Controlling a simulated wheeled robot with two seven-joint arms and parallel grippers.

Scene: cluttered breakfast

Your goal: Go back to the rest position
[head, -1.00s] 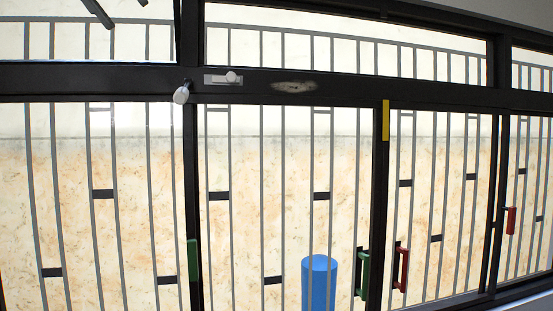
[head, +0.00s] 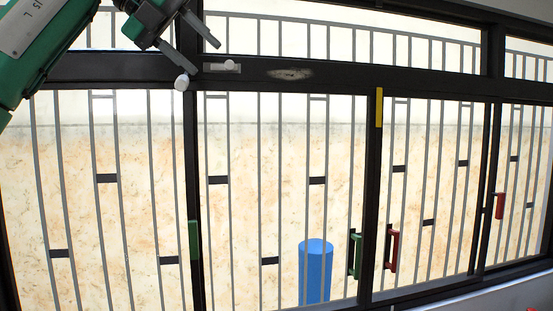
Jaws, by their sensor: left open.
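My left gripper (head: 190,48) is at the upper left of the head view, on a green arm that comes in from the left edge. Its two grey fingers are spread apart, and I see nothing between them. It shows in front of the upper part of a large barred window, close to a white knob in the picture. My right gripper is not in view.
The dark window frame (head: 350,78) has grey bars. A green handle (head: 355,255) and red handles (head: 392,250) (head: 500,205) are on it. A blue cylinder (head: 316,270) shows at the lower middle. No table is visible.

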